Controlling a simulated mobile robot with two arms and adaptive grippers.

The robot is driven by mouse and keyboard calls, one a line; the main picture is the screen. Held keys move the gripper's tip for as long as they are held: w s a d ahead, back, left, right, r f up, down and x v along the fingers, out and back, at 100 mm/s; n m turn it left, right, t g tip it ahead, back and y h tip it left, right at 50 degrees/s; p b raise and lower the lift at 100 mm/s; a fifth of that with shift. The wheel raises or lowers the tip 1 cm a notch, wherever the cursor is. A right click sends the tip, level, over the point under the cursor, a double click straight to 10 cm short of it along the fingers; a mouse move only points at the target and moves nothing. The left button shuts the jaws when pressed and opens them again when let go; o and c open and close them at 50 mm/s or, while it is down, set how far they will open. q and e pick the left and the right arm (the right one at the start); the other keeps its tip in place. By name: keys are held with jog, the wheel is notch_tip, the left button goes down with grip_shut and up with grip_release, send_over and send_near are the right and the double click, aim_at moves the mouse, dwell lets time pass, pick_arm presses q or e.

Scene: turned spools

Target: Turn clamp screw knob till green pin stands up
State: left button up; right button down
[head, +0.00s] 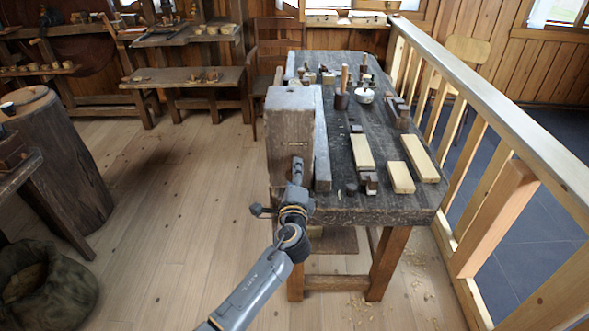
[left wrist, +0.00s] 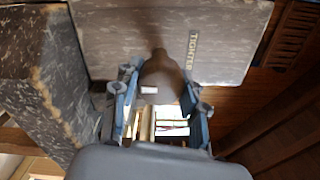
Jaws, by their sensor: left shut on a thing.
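The clamp screw knob (left wrist: 158,68) is dark and rounded, with a small pale mark on its face. My left gripper (left wrist: 157,92) is shut on the knob, one finger on each side. In the head view my left gripper (head: 297,172) is at the near face of the tall wooden clamp block (head: 291,118), at the bench's left front corner, and the knob is hidden there. I see no green pin in either view. My right gripper is not in view.
The dark workbench (head: 338,207) carries pale boards (head: 420,158), a mallet-like tool (head: 342,92), a white bowl (head: 364,96) and small wooden pieces. A wooden railing (head: 481,85) runs along its right. A stump (head: 60,160) stands at left. The floor between is clear.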

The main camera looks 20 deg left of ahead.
pick_arm(q)
jog(key=m+p, duration=0.2)
jog(key=m, duration=0.2)
jog(key=shift+f+m, duration=0.15)
jog(key=shift+m, duration=0.15)
jog(key=shift+f+m+p, duration=0.2)
jog(key=shift+m+p, duration=0.8)
jog(key=shift+m, duration=0.5)
jog(key=shift+s+f, duration=0.1)
jog(key=o, duration=1)
jog(key=shift+o, duration=0.8)
jog(key=shift+s, duration=0.1)
jog(key=shift+r, duration=0.3)
jog(key=v, duration=1.2)
